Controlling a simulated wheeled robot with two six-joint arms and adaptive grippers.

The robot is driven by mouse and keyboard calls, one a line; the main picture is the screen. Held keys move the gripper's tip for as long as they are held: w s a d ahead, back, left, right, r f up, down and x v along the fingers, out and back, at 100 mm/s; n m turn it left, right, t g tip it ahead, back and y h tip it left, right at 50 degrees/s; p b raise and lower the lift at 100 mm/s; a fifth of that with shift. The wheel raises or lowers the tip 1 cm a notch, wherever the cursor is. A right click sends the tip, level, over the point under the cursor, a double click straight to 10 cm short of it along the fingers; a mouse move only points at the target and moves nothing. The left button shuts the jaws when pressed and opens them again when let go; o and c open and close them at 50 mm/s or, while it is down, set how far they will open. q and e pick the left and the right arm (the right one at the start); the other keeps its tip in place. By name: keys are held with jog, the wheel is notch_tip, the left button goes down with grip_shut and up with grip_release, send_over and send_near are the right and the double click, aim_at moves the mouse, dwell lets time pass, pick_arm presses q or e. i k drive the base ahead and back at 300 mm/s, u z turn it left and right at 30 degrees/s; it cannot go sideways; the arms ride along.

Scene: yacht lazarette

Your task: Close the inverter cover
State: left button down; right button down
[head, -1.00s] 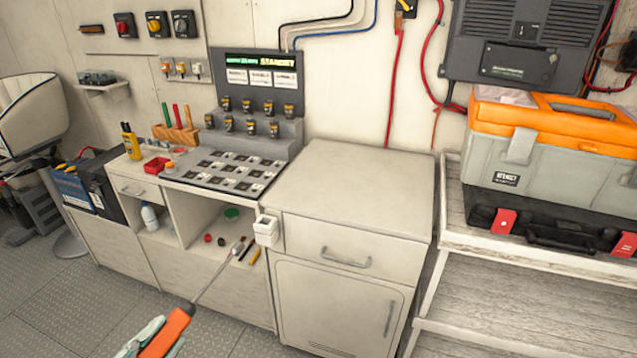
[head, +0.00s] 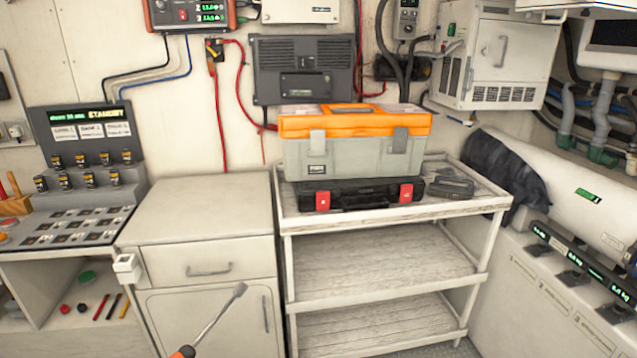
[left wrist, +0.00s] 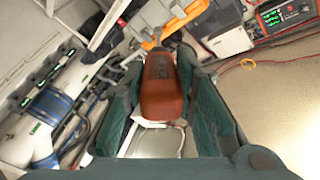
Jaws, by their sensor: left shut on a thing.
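A screwdriver-like tool with an orange handle (head: 183,352) and a long metal shaft rises from the bottom edge of the head view, its flat tip in front of the low cabinet. My left gripper (left wrist: 162,100) is shut on its orange handle (left wrist: 162,88) in the left wrist view; its fingers are outside the head view. A white box (head: 500,50) with a handled front panel and vents hangs on the wall at the upper right. A dark grey vented unit (head: 306,65) hangs left of it. I cannot tell which is the inverter. My right gripper is not in view.
An orange-and-grey toolbox (head: 355,145) stands on a black case (head: 360,194) on the white shelf rack (head: 400,212). The low cabinet (head: 207,215) has a clear top. A white tank-like unit (head: 575,245) stands at the right. Cables run along the wall.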

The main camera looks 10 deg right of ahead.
aim_at(296, 86)
jog(key=u, duration=0.9)
jog(key=i, duration=1.4)
jog(key=z, duration=0.3)
